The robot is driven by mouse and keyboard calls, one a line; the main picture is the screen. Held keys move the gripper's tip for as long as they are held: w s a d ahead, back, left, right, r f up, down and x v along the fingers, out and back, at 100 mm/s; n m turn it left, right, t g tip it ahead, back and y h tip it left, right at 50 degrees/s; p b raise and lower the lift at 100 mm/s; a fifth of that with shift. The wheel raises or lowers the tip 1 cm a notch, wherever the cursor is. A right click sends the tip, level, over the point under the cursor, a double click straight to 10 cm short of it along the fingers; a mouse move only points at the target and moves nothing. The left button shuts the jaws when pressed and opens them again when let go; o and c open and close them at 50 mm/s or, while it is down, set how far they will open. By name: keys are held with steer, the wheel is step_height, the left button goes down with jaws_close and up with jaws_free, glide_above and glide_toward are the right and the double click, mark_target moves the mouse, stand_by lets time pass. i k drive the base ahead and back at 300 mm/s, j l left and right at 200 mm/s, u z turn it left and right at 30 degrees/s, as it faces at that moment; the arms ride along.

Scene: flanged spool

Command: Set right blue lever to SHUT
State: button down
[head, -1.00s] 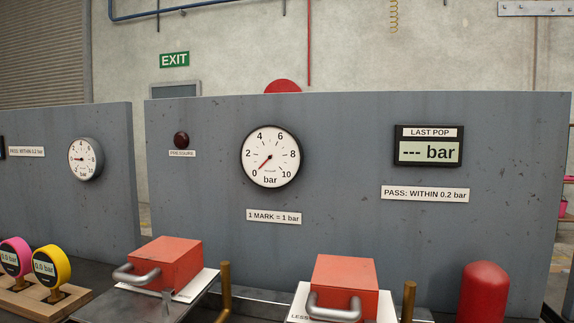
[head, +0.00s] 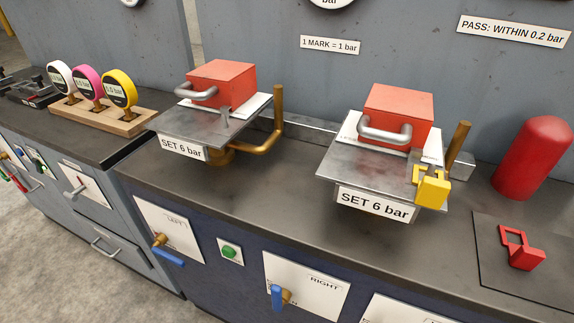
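The right blue lever (head: 277,298) hangs on a brass valve stem on a white plate (head: 322,288) marked RIGHT, on the dark blue front of the bench. Its handle points roughly down along the plate, near the bottom of the head view. The other small lettering on the plate is partly covered by the lever and too small to read surely. The left blue lever (head: 170,258) sits on its own plate (head: 180,229) marked LEFT, with its handle slanting to the right. My gripper is not in view.
A green button (head: 229,252) sits between the two plates. Above, red weights (head: 398,109) (head: 222,78) with handles rest on metal platforms marked SET 6 bar. Floor at lower left is clear.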

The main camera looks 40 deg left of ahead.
mark_target(281, 296)
steer(key=k+j+u, duration=0.2)
steer(key=j, duration=0.2)
steer(key=k+j+u, duration=0.2)
steer(key=j, duration=0.15)
steer(key=j+u, duration=0.2)
steer(key=j, duration=0.2)
